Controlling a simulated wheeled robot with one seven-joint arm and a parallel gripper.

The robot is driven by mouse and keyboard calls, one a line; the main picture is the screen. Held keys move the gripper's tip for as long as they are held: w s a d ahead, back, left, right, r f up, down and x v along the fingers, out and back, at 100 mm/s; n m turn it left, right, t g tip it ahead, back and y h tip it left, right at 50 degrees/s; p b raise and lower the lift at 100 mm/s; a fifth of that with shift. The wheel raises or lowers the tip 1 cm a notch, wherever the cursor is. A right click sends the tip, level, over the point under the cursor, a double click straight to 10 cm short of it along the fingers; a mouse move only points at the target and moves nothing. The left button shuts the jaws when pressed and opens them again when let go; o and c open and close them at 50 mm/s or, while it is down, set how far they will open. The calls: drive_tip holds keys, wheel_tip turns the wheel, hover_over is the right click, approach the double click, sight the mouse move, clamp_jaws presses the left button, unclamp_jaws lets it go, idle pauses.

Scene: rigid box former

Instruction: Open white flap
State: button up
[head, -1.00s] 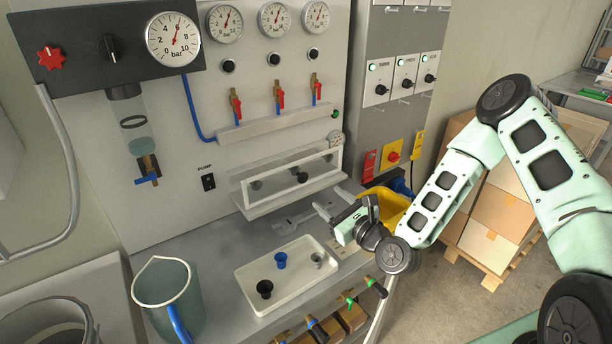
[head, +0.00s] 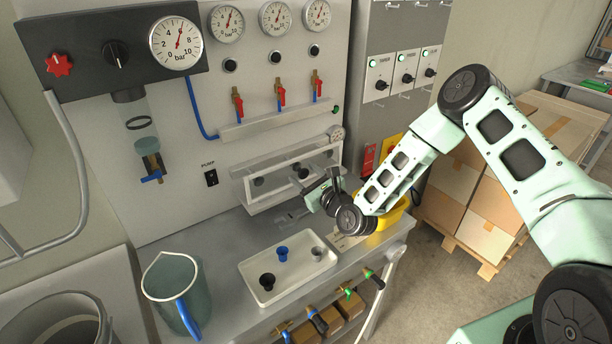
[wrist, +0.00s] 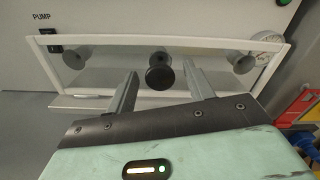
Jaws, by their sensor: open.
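The white flap (head: 262,207) is a white-framed clear panel low on the grey panel wall, above the bench. It also fills the upper part of the wrist view (wrist: 85,101), where it looks closed. A round black knob (wrist: 159,75) sits on the middle of the flap. My gripper (wrist: 157,80) is open in front of the flap, with one finger on each side of the knob. I cannot tell whether the fingertips reach the knob. In the head view my gripper (head: 312,188) is at the right half of the flap and hides part of it.
A white tray (head: 247,270) with black, blue and grey funnel-like pieces lies on the bench. A jug (head: 178,285) with a blue handle stands at the left. A yellow bin (head: 392,215) is behind my arm. Cardboard boxes (head: 480,195) stand at the right.

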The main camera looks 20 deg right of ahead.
clamp_jaws()
drive_tip(key=f+b, duration=0.1)
drive_tip(key=b, duration=0.2)
drive_tip(key=shift+s+f+t+b, duration=0.1)
drive_tip(key=shift+s+t+b, duration=0.1)
drive_tip(key=shift+t+b, duration=0.2)
drive_tip(key=b, duration=0.1)
drive_tip(key=t+b, duration=0.1)
drive_tip(key=b, duration=0.1)
drive_tip(key=shift+s+d+f+y, duration=0.15)
drive_tip(key=shift+s+y, duration=0.1)
drive_tip(key=shift+y, duration=0.15)
drive_tip(key=shift+s+t+b, duration=0.1)
drive_tip(key=shift+t+b, duration=0.3)
drive_tip(key=shift+b, duration=0.45)
drive_tip(key=shift+r, duration=0.25)
unclamp_jaws()
